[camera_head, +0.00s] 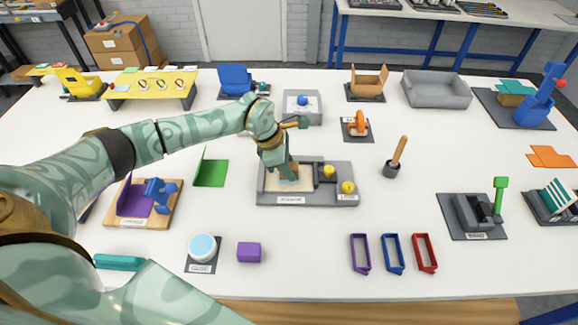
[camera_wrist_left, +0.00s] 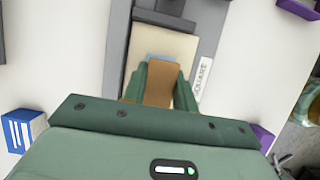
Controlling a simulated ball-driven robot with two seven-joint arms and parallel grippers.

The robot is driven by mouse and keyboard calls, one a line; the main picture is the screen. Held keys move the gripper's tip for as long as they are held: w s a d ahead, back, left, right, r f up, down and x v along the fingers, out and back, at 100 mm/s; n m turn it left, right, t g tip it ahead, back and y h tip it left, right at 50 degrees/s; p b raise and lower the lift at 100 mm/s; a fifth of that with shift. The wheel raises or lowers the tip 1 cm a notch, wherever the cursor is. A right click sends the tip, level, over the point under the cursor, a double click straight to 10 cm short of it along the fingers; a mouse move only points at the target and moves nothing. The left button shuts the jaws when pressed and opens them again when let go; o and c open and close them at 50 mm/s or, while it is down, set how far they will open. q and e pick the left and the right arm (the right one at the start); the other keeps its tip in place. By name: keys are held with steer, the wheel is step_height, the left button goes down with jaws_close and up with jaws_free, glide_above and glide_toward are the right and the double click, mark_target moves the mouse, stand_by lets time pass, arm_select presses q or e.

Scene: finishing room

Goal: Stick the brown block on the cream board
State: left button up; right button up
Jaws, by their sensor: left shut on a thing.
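My left gripper (camera_head: 288,172) reaches down over the cream board (camera_head: 275,186), which lies in a grey tray in the middle of the table. In the left wrist view the gripper (camera_wrist_left: 160,83) is shut on the brown block (camera_wrist_left: 159,88), with a finger on each side. A light blue patch (camera_wrist_left: 163,57) shows just beyond the block on the cream board (camera_wrist_left: 180,46). I cannot tell whether the block touches the board. In the head view the fingers hide most of the block. My right gripper is not in view.
The grey tray (camera_head: 300,199) also holds a yellow ball (camera_head: 329,171) and a yellow knob (camera_head: 348,187). A green sheet (camera_head: 210,173) stands left of it, and a dark pot with a wooden handle (camera_head: 391,168) stands to the right.

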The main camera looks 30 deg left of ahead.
arm_select(q)
steer(key=shift+f, duration=0.45)
stand_by(0.5)
steer(key=shift+s+f, duration=0.15)
stand_by(0.7)
stand_by(0.5)
steer(key=o, duration=1.3)
steer(key=shift+r, duration=0.3)
steer(key=shift+r, duration=0.2)
steer(key=shift+r+p, duration=2.95)
steer(key=shift+r, duration=0.9)
